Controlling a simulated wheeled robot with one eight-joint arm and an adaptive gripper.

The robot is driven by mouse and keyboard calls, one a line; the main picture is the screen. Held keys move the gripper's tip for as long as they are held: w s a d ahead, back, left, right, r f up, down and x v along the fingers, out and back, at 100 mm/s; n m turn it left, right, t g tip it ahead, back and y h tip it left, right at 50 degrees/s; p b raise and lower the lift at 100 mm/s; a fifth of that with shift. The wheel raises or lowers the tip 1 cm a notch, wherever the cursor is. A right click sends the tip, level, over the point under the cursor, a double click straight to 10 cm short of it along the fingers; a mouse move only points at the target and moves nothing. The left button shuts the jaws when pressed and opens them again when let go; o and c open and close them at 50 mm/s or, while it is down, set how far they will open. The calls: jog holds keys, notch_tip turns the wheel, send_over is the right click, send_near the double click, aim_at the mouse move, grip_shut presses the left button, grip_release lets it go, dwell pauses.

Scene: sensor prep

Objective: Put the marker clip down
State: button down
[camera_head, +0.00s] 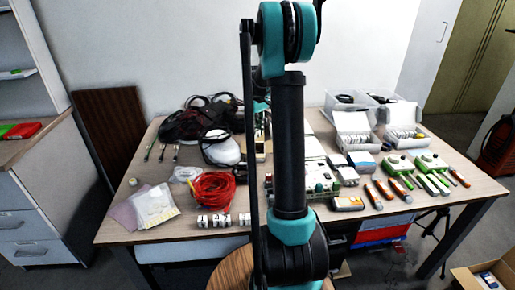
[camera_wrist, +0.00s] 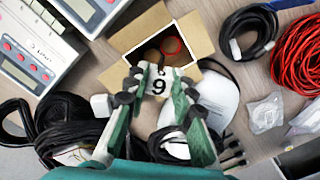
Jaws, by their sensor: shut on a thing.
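The marker clip (camera_wrist: 158,86), white with a black 9, is between the fingertips of my gripper (camera_wrist: 157,77) in the wrist view. My gripper is shut on it. The clip overlaps the near edge of an open cardboard box (camera_wrist: 195,36) holding round brownish and red items. How high the clip is above the box I cannot tell. In the head view my arm hides most of my gripper and the held clip. Several other white numbered clips (camera_head: 202,221) stand in a row near the table's front edge.
Beside the box are a white rounded object (camera_wrist: 219,97), black cables (camera_wrist: 250,25) and a red cable coil (camera_wrist: 298,52). Grey instruments (camera_wrist: 25,60) lie on the other side. The table (camera_head: 130,232) is crowded; bare wood shows at its front left.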

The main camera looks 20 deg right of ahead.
notch_tip(320, 180, down, 9)
dwell(0.5)
jog(key=c, duration=1.6)
grip_release()
jog(key=shift+f, duration=0.15)
jog(key=shift+o, duration=0.2)
notch_tip(320, 180, up, 12)
jog(key=shift+f, duration=0.1)
jog(key=shift+s+a+r, duration=0.1)
jog(key=shift+a+r, duration=0.05)
jog(key=shift+r, duration=0.1)
jog(key=s+a+f+m+t, duration=0.1)
jog(key=s+a+f, duration=0.2)
jog(key=s, duration=0.8)
jog(key=s+a+f+m+t, duration=0.1)
jog(key=s+a, duration=0.4)
jog(key=s, duration=0.5)
jog(key=s+a+f+m+t, duration=0.2)
jog(key=s+a+f+m, duration=0.1)
jog(key=s, duration=0.8)
jog(key=shift+s+a+f, duration=0.35)
jog(key=shift+a+f, duration=0.45)
